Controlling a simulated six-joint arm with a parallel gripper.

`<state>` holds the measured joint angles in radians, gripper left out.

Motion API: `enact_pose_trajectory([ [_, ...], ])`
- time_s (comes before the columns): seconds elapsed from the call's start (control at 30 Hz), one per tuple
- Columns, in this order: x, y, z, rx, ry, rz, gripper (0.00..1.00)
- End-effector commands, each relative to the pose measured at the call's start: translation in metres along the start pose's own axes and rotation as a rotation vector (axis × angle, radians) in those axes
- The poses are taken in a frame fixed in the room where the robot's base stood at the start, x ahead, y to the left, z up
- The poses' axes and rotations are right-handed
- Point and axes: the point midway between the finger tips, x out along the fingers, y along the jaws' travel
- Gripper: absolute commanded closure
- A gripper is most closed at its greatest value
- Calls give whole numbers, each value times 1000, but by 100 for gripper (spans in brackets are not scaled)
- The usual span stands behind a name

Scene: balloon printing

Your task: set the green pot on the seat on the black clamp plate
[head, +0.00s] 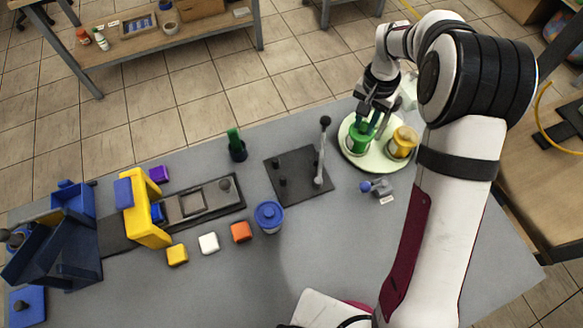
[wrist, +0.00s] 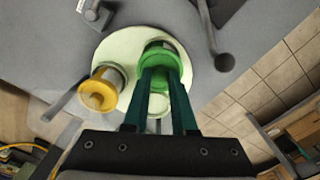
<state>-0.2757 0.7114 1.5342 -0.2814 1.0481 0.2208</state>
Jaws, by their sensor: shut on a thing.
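The green pot (head: 357,139) is at the left side of the pale round plate (head: 372,164); I cannot tell whether it touches it. My gripper (head: 366,122) points down and is shut on the green pot. In the wrist view, the fingers (wrist: 161,76) reach to the pot's green rim (wrist: 164,47). The black clamp plate (head: 298,192) lies flat on the table, left of the round plate. It carries small dark pegs and an upright lever (head: 322,152) with a black knob. No pot stands on the clamp plate. I cannot make out the seat clearly.
A yellow pot (head: 402,141) stands on the round plate, right of the green one. A small grey part with a blue knob (head: 378,187) lies in front. A blue lidded jar (head: 269,215), colored blocks and a yellow frame (head: 146,208) stand left. The table between plate and clamp is narrow.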

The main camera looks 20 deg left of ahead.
Motion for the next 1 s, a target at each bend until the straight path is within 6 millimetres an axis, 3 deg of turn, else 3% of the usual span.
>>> enact_pose_trajectory([
  [1.0, -14, 0, 0, 0, 2, -1, 93],
])
